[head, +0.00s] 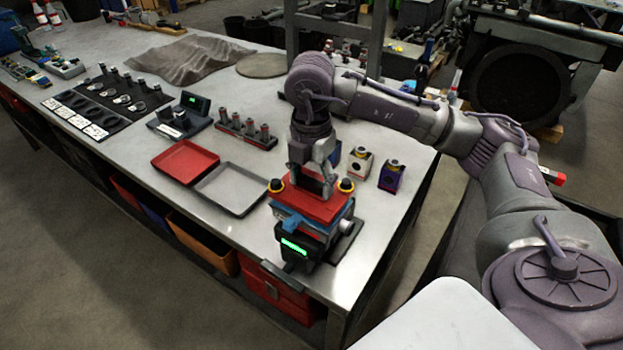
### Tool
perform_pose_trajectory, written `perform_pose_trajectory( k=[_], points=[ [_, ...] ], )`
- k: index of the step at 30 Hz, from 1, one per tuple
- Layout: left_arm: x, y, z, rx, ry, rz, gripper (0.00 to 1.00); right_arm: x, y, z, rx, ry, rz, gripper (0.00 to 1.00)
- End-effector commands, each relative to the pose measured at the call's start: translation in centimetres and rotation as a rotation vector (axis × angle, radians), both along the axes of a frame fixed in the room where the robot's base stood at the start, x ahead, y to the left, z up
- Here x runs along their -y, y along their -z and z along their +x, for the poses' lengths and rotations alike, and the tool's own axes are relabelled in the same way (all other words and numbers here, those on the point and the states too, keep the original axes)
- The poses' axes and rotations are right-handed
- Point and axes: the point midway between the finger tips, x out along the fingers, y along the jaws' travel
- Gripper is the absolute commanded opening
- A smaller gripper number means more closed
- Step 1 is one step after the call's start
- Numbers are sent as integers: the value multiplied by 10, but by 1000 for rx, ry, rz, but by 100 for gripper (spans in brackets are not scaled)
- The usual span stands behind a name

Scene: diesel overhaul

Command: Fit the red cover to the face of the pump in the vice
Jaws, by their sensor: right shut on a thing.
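The red cover (312,207) is a flat red plate over the top of the vice (297,242) near the bench's front corner. My right gripper (314,183) points down from above and is shut on the cover's upper side. The blue part (290,222) under the cover shows at its edge; the pump face is hidden beneath. I cannot tell whether the cover touches it. A green display is lit on the front. My left gripper is not in view.
A red tray (186,161) and a grey tray (236,188) lie left of the vice. A rack of several cylinders (246,132) stands behind them. Two small boxes (360,163) (391,176) stand right of the gripper. The bench's right front edge is close to the vice.

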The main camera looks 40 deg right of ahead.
Motion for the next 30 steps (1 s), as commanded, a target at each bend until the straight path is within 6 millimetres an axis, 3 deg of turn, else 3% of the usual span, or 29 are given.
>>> perform_pose_trajectory(
  k=[30],
  points=[
    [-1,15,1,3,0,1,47,0,17,0,2,0,1,15]
  ],
)
